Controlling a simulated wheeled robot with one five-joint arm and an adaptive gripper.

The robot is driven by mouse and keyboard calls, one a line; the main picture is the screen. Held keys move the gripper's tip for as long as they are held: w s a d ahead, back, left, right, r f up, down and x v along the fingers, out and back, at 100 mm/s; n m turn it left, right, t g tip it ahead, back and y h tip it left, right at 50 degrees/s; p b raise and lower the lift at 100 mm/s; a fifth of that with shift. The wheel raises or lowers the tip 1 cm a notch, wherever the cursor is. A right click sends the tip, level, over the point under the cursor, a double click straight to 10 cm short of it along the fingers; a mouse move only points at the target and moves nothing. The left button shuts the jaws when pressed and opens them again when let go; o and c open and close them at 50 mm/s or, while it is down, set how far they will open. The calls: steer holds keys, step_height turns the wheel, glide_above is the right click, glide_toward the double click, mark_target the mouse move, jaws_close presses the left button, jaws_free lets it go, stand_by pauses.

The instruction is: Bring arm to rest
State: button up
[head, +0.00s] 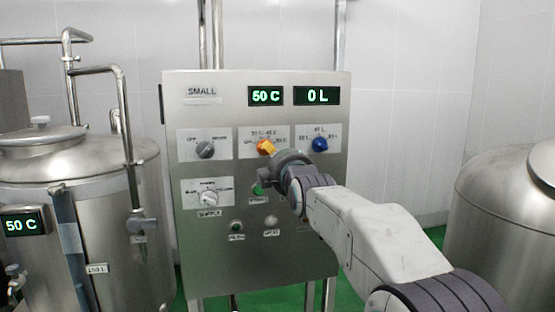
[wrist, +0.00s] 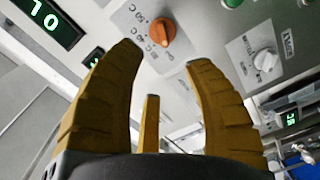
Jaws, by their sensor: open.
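My gripper (wrist: 160,55) is open and empty, with its yellow fingers spread in the wrist view. It points at the control panel (head: 220,245). An orange knob (wrist: 162,31) shows just beyond and between the fingertips, apart from them in that view. In the head view my arm reaches in from the lower right, and the wrist covers part of the panel's middle. The gripper's tip (head: 268,148) overlaps the orange knob there, so the knob is mostly hidden and contact cannot be told in that view.
The panel carries a blue knob (head: 320,144), a grey knob (head: 205,149), a white knob (head: 209,198) and displays reading 50 C (head: 266,96) and 0 L (head: 317,96). Steel tanks stand left (head: 100,180) and right (head: 510,210). Green floor (head: 345,296) shows below.

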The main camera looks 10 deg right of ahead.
steer(key=s+f+m+g, duration=0.4)
steer(key=f+m+g, duration=0.1)
steer(key=f, duration=0.7)
steer(key=s+f+m+g, duration=0.4)
steer(key=f+m, duration=0.1)
steer(key=f, duration=0.6)
steer(key=s+f+m+g+b, duration=0.1)
steer(key=s+f, duration=0.3)
steer(key=s, duration=0.7)
steer(key=s+f+m+g+b, duration=0.1)
steer(key=s+f, duration=0.3)
steer(key=s, duration=0.7)
steer(key=s+f+m+g+b, duration=0.1)
steer(key=s+f, duration=0.3)
steer(key=s, duration=0.7)
steer(key=shift+s+a+m+g+b, duration=0.2)
steer(key=shift+s+m+g+b, duration=0.15)
steer(key=shift+g+b, duration=0.4)
steer(key=shift+c, duration=0.2)
